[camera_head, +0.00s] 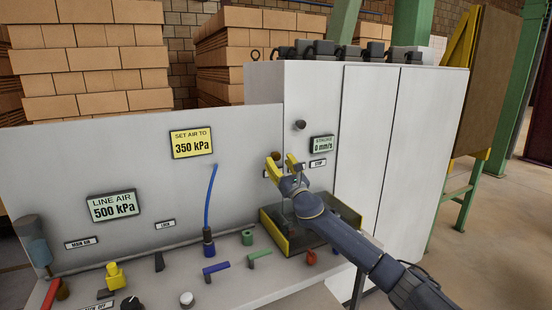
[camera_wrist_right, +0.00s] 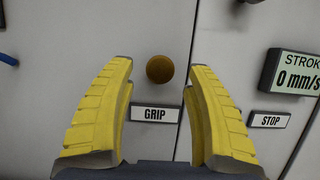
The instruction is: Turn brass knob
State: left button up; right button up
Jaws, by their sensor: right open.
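The round brass knob (camera_wrist_right: 160,69) sits on the pale panel just above the GRIP label (camera_wrist_right: 155,114) in the right wrist view. In the head view the brass knob (camera_head: 276,155) shows small and partly hidden at the fingertips. My right gripper (camera_head: 282,163) is at the panel with its yellow fingers spread. In the right wrist view the knob lies between the fingertips, with a visible gap on each side. The frames do not show whether the fingertips reach past the knob's face. My left gripper is not in view.
A dark knob (camera_head: 299,125) and the STROKE display (camera_head: 322,144), reading 0 mm/s, are close by on the cabinet. A yellow-edged black tray (camera_head: 272,227) lies below my right arm. Colored handles and a blue hose (camera_head: 210,195) stand on the console to the left.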

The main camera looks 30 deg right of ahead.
jog(key=shift+x, duration=1.45)
jog(key=shift+o, duration=0.3)
grip_shut()
